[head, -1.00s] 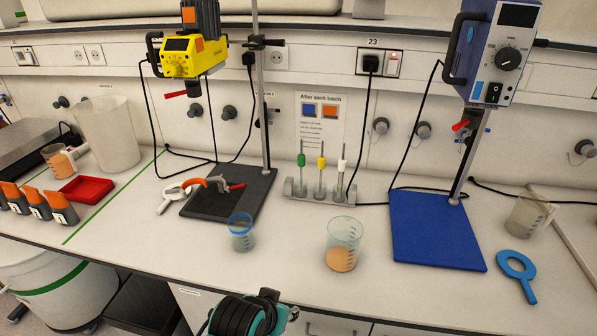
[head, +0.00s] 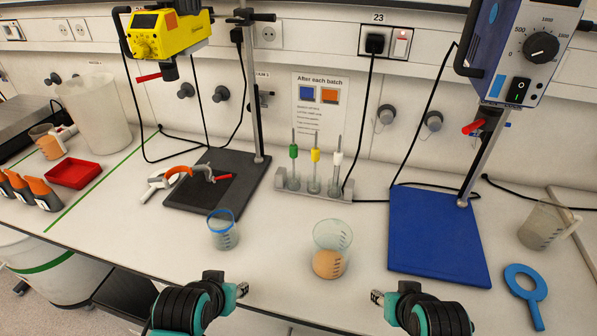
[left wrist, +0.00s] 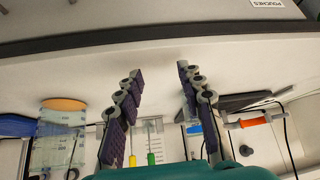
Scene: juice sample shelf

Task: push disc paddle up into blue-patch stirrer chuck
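The stirrer with a blue patch (head: 519,45) hangs at the upper right on a stand with a blue base (head: 435,235). A red-handled part (head: 474,126) shows below its body; the chuck opening is not clear. Three upright paddles with green (head: 293,151), yellow (head: 315,155) and white (head: 337,158) collars stand in a grey rack (head: 345,197). Their lower ends are too small to tell which is the disc. My left gripper (head: 241,290) is low at the front; the left wrist view shows it open and empty (left wrist: 159,72). My right gripper (head: 378,297) is low at the front, its opening unclear.
A yellow stirrer (head: 165,38) hangs over a black base (head: 240,172).

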